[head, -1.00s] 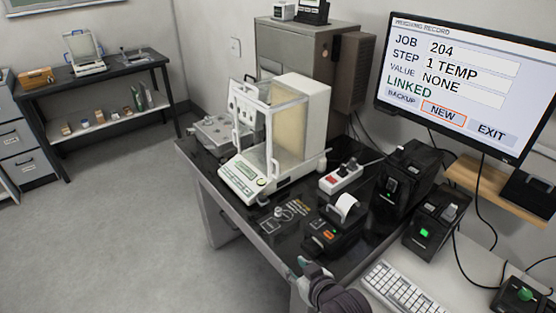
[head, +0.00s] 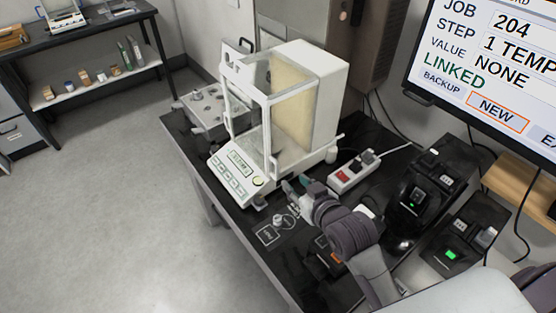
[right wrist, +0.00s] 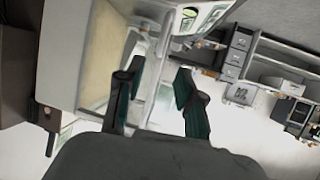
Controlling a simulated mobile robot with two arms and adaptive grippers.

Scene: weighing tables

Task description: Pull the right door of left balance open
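A white balance (head: 325,95) with a glass draft shield stands on the black table, its keypad and display at the front. Its right door (head: 293,115) is the glass side facing right; it appears closed, with a pale vertical handle (head: 268,150) near its front edge. My right gripper (head: 297,184) is low beside the balance's front right corner, close to the handle. My left gripper is not in view.
A power strip (head: 354,172) with a red switch lies right of the balance. Black devices (head: 430,185) stand further right, below the monitor (head: 500,75). A metal block with holes (head: 205,108) sits left of the balance. A shelf table (head: 100,65) stands far left.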

